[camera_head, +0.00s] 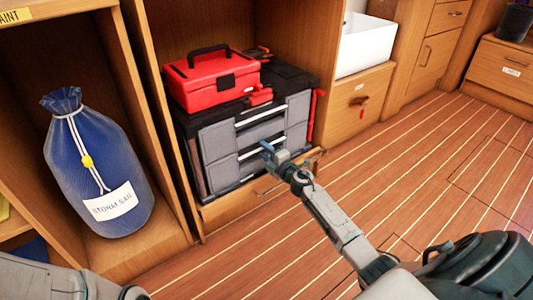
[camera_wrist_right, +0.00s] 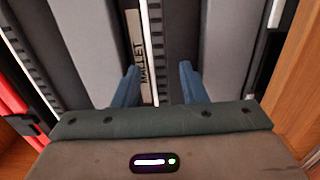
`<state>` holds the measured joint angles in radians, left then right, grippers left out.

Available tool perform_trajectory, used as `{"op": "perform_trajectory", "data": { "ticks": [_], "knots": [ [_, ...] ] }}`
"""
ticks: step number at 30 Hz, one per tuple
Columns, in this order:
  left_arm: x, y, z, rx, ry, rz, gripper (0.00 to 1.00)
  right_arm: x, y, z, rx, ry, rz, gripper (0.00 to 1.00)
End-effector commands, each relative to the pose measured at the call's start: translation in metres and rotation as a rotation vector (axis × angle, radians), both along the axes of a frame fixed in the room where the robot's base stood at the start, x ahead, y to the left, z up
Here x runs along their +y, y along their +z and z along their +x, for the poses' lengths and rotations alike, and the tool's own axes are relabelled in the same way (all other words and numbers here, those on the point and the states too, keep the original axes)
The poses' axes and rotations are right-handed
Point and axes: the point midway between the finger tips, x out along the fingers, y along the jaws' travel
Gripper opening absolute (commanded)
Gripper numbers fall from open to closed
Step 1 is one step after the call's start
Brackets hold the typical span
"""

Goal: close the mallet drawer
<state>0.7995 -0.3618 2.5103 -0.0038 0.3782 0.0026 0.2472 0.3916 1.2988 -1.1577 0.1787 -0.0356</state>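The grey and black tool chest (camera_head: 217,143) stands in a wooden locker bay, with several stacked drawers and bright handle strips on its front. In the right wrist view, a MALLET label (camera_wrist_right: 140,48) sits beside a bright strip (camera_wrist_right: 155,45) that runs between my fingers. My right gripper (camera_head: 266,149) is in front of the lower part of the chest. In the wrist view its two blue fingers (camera_wrist_right: 160,72) are apart, with nothing held between them. I cannot tell how far the mallet drawer stands out, or whether the fingers touch it. My left gripper is not in view.
A red toolbox (camera_head: 212,82) sits on the chest. A blue storm sail bag (camera_head: 92,170) stands in the left bay. A wooden drawer (camera_head: 240,203) lies below the chest. A white basin (camera_head: 366,45) is to the right. The plank floor (camera_head: 430,170) at right is largely clear.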

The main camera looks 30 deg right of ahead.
Motion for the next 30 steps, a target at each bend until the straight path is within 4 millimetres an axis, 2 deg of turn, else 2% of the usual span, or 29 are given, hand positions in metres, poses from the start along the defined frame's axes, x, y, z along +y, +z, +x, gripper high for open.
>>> {"op": "perform_trajectory", "data": {
  "ticks": [7,11,15,24,30],
  "knots": [
    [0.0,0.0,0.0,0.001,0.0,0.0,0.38,0.0,-0.001,-0.001,0.001,0.002,0.001,0.38],
    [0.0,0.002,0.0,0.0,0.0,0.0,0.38,0.0,-0.001,-0.01,0.002,0.002,0.0,0.38],
    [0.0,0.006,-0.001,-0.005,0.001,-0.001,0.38,-0.002,0.0,-0.031,0.004,0.003,-0.001,0.38],
    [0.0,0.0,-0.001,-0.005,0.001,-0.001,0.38,-0.005,-0.003,-0.085,0.003,0.004,-0.001,0.38],
    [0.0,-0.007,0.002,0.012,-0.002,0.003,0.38,-0.007,-0.002,-0.103,0.001,0.002,-0.001,0.38]
  ]
}}
